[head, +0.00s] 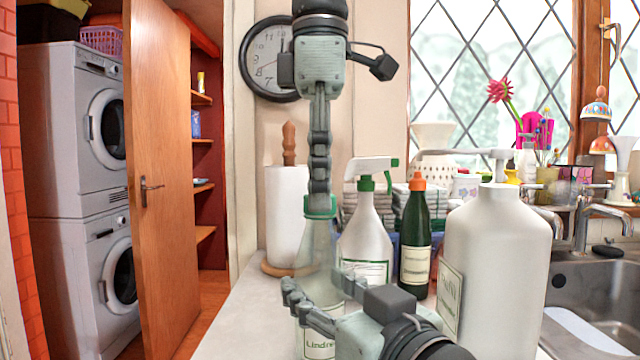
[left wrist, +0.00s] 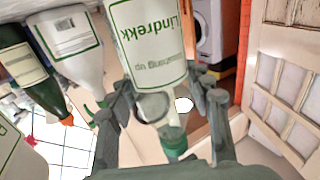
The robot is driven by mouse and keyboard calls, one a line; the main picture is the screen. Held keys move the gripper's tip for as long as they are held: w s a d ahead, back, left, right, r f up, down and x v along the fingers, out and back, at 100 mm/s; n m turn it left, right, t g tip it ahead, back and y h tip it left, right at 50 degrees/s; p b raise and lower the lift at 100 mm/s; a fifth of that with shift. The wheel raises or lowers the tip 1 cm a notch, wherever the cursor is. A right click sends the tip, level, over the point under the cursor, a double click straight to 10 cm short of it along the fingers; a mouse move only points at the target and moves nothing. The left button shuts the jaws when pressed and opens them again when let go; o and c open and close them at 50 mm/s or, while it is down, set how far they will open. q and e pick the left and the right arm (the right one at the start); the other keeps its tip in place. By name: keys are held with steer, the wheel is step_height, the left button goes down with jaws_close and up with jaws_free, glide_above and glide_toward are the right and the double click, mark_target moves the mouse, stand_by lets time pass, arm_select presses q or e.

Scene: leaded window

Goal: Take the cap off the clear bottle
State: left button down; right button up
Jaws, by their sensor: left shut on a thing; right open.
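The clear bottle (head: 318,245) stands upright on the counter, with a white "Lindrekk" label low on its body and a green cap (head: 320,207) on top. In the left wrist view the bottle (left wrist: 150,45) lies between the fingers, and the green cap (left wrist: 173,140) is near the palm.
A white spray bottle (head: 366,232), a dark green bottle with an orange cap (head: 415,240) and a large white pump bottle (head: 497,260) stand close on the right. A paper towel roll (head: 287,215) is behind on the left. The sink (head: 590,290) is far right. The counter's left front is clear.

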steer(key=shift+f, duration=0.3)
